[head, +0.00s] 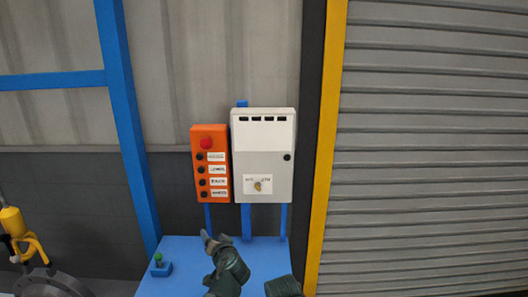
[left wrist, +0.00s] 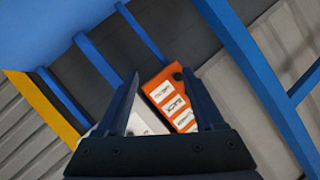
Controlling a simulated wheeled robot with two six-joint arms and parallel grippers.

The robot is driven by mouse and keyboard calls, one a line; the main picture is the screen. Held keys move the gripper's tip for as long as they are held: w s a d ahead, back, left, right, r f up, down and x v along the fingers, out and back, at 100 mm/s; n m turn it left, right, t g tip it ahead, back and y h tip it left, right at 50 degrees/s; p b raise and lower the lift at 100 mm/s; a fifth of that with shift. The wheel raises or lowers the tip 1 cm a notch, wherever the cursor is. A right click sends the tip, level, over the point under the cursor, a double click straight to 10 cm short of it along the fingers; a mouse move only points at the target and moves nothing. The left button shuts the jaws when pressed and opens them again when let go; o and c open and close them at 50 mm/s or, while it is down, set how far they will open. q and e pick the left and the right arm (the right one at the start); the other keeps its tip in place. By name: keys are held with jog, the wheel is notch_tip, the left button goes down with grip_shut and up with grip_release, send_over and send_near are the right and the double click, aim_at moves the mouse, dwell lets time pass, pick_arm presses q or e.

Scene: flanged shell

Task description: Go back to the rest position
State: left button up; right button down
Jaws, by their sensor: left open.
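My left gripper (head: 208,240) shows at the bottom of the head view, in front of the blue bench and below the orange button box (head: 209,165). In the left wrist view its two dark fingers (left wrist: 162,82) are spread with nothing held between them. The orange box (left wrist: 168,98) and part of the light grey cabinet (left wrist: 140,122) appear beyond the fingers. The box has a red button and several black buttons with white labels. The grey cabinet (head: 263,152) beside it has a key-like switch on its lower front. My right gripper is not in view.
A yellow tool-like object (head: 18,235) is at the far left. A yellow post (head: 327,130) and grey shutter (head: 430,150) stand right.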

pick_arm(q)
jog(key=s+a+f+n+g+h, duration=0.35)
jog(key=s+f+g, duration=0.55)
jog(key=s+f, duration=0.4)
jog(key=s+d+f+m+g+h, duration=0.1)
jog(key=s+d+m+g, duration=0.3)
jog(key=s+d, duration=0.8)
jog(key=shift+s+d+f+m, duration=0.25)
jog(key=shift+d+f+m, duration=0.2)
jog(key=shift+d, duration=0.5)
